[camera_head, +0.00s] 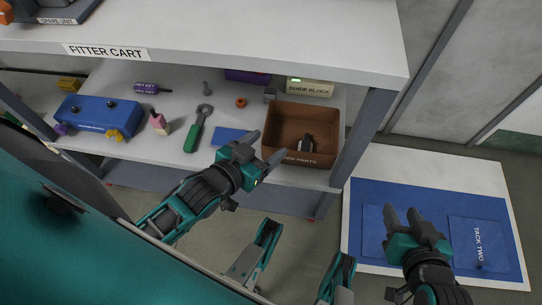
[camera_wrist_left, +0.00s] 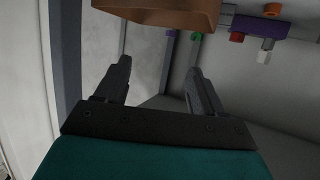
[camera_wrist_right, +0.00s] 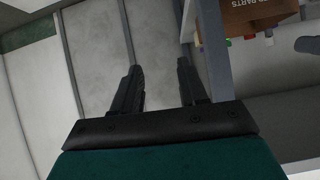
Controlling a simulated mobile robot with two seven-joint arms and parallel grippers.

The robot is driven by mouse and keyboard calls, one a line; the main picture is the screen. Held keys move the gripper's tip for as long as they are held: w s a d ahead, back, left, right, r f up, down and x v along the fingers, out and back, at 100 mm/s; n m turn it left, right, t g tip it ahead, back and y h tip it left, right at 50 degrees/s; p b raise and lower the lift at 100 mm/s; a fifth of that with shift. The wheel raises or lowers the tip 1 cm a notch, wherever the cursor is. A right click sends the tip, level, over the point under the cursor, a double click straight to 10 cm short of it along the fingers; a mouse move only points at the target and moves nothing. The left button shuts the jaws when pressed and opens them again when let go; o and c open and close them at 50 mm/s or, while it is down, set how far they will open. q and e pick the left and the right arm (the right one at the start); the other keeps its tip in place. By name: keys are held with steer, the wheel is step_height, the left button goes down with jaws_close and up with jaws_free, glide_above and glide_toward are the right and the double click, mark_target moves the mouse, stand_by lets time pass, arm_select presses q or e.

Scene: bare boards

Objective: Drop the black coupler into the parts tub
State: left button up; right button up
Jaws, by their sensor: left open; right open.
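The brown parts tub (camera_head: 276,128) stands on the cart's lower shelf, at its right end; its front label is partly covered by my left gripper. A small dark part (camera_head: 306,143), which looks like the black coupler, lies inside the tub. My left gripper (camera_head: 264,148) is open and empty, just in front of the tub's left front corner. The tub also shows at the top of the left wrist view (camera_wrist_left: 160,14). My right gripper (camera_head: 401,210) is open and empty over the blue mat, right of the cart. The tub shows at upper right in the right wrist view (camera_wrist_right: 262,14).
The cart's top shelf (camera_head: 250,40) overhangs the lower shelf, and a grey post (camera_head: 362,135) stands right of the tub. A blue case (camera_head: 98,117), a green-handled wrench (camera_head: 193,138), a guide block (camera_head: 310,88) and other small parts lie on the shelf. A blue mat (camera_head: 440,195) lies on the floor.

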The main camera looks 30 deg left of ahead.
arm_select(q)
steer(key=s+d+g, duration=0.1)
steer(key=s+d+r+g, duration=0.1)
steer(key=s+d, duration=0.1)
steer(key=shift+d+r+g, duration=0.15)
steer(key=shift+g, duration=0.25)
arm_select(e)
steer(key=shift+w+r, duration=0.1)
steer(key=shift+r, duration=0.15)
arm_select(q)
steer(key=s+a+r+y+p, duration=0.1)
steer(key=s+a+r+p, duration=0.1)
steer(key=r+p, duration=1.1)
steer(key=a+p, duration=0.1)
steer(key=p, duration=0.4)
steer(key=shift+a+p, duration=0.4)
arm_select(e)
steer(key=s+d+r+h, duration=0.1)
steer(key=s+d+r, duration=0.1)
steer(key=r, duration=1)
steer(key=shift+d+r, duration=0.35)
steer(key=shift+d, duration=0.5)
